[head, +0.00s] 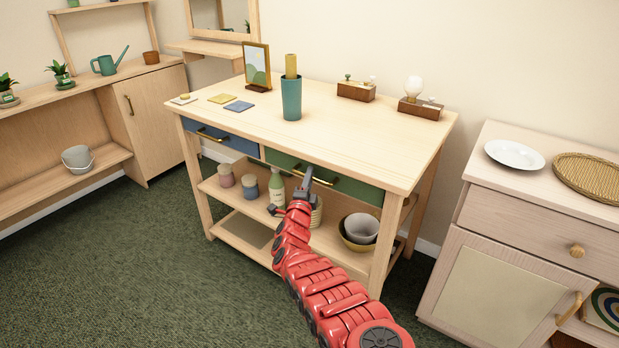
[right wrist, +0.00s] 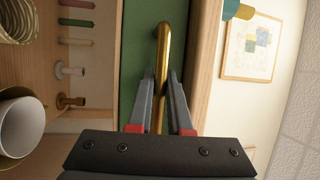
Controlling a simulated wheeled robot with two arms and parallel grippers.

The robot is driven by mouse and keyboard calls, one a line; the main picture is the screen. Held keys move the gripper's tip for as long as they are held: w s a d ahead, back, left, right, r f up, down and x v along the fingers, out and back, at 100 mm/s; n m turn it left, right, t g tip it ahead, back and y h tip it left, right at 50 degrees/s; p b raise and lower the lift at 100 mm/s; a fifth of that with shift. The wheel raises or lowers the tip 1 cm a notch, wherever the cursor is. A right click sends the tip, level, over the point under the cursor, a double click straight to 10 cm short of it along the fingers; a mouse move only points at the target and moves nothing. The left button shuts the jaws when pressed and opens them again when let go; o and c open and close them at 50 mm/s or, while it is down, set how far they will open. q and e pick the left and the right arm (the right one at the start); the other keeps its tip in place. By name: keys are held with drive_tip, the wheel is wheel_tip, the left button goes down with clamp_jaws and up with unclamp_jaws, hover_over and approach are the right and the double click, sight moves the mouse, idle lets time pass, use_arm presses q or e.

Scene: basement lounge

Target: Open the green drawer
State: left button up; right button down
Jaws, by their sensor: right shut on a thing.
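The green drawer (head: 348,186) is the right one of two drawers under the wooden table top (head: 340,137). Its front looks level with the table frame, though my arm hides part of it. Its brass bar handle (head: 322,178) runs across the front. My right gripper (head: 306,182) is at the handle, its red arm reaching up from the lower right. In the right wrist view the green front (right wrist: 140,60) stands behind the brass handle (right wrist: 163,50), and the fingers of my right gripper (right wrist: 161,90) are shut on the bar. My left gripper is not in view.
A blue drawer (head: 222,137) sits to the left. The shelf below holds a pump bottle (head: 277,186), jars and bowls (head: 361,228). A teal cup (head: 291,98) and lamp (head: 413,90) stand on top. A cabinet (head: 510,260) stands right; carpet (head: 150,260) in front is clear.

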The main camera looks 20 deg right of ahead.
idle(0.6)
drive_tip(key=s+a+p, duration=0.5)
drive_tip(key=s+a, duration=0.5)
drive_tip(key=a, duration=0.2)
drive_tip(key=s+a+p, duration=0.5)
drive_tip(key=s+a, duration=0.4)
drive_tip(key=a, duration=0.4)
drive_tip(key=shift+s, duration=0.35)
drive_tip(key=c, duration=0.8)
unclamp_jaws()
drive_tip(key=shift+c, duration=0.2)
drive_tip(key=shift+a, duration=0.1)
